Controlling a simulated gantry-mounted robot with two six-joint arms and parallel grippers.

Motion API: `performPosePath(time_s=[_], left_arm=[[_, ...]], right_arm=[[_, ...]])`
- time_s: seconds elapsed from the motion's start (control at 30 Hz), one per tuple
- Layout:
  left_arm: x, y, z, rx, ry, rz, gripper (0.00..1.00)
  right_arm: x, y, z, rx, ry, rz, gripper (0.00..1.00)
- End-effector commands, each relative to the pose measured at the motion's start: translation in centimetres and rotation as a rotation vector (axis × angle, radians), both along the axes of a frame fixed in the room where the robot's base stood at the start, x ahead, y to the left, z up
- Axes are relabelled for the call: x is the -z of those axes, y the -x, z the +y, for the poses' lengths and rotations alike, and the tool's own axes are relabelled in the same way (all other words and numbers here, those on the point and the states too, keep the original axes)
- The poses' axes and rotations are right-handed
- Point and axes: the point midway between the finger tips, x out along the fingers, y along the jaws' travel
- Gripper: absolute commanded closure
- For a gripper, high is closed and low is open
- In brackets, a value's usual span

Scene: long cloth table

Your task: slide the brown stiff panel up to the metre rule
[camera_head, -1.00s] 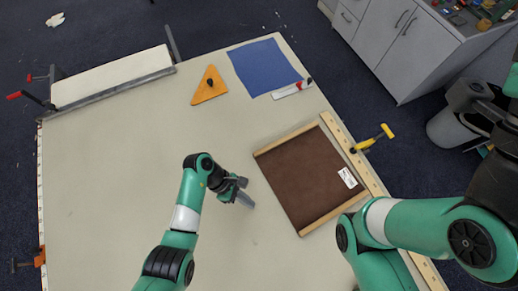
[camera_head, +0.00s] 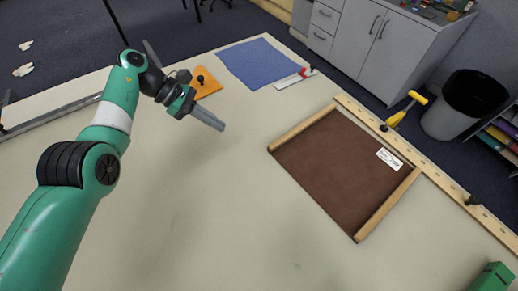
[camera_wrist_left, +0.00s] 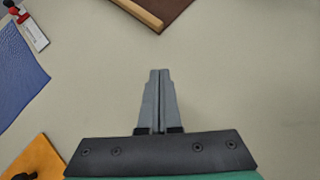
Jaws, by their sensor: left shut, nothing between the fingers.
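The brown stiff panel (camera_head: 340,165) lies flat on the table with a wooden batten along two opposite sides and a white label near its right corner. Its right edge runs along the metre rule (camera_head: 440,178), a pale wooden strip at the table's right edge. Any gap there is too small to tell. My left gripper (camera_head: 218,125) is shut and empty over bare table, left of the panel and apart from it. In the left wrist view its closed fingers (camera_wrist_left: 160,75) point towards the panel's corner (camera_wrist_left: 168,8). My right gripper is out of view.
A yellow-handled clamp (camera_head: 403,110) stands at the rule. A blue sheet (camera_head: 258,63), a red-and-white tool (camera_head: 296,78) and an orange triangle (camera_head: 207,86) lie at the far side. A metal bar (camera_head: 55,117) lies at far left. The near table is clear.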

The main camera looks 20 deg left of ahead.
Motion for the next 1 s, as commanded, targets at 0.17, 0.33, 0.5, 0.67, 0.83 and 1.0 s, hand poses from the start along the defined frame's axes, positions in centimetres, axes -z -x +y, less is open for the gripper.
performPosePath(time_s=[0.17,0.33,0.5,0.67,0.83,1.0], left_arm=[[0.4,-0.2,-0.6,0.002,0.0,0.001,1.0],[2.4,-0.7,-2.4,0.004,0.0,0.001,1.0],[5.2,-1.5,-5.0,0.005,0.0,0.002,1.0],[7.5,-2.3,-7.3,0.005,-0.001,0.001,1.0],[7.1,-3.1,-9.8,0.005,-0.001,0.0,1.0],[7.0,-3.4,-10.7,0.003,-0.001,0.0,1.0]], right_arm=[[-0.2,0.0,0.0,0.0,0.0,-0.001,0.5],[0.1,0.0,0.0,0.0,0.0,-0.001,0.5],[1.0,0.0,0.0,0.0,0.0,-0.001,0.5],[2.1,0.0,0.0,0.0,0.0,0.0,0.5],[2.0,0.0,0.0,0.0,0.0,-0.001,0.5],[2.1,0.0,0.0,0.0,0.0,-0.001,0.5]])
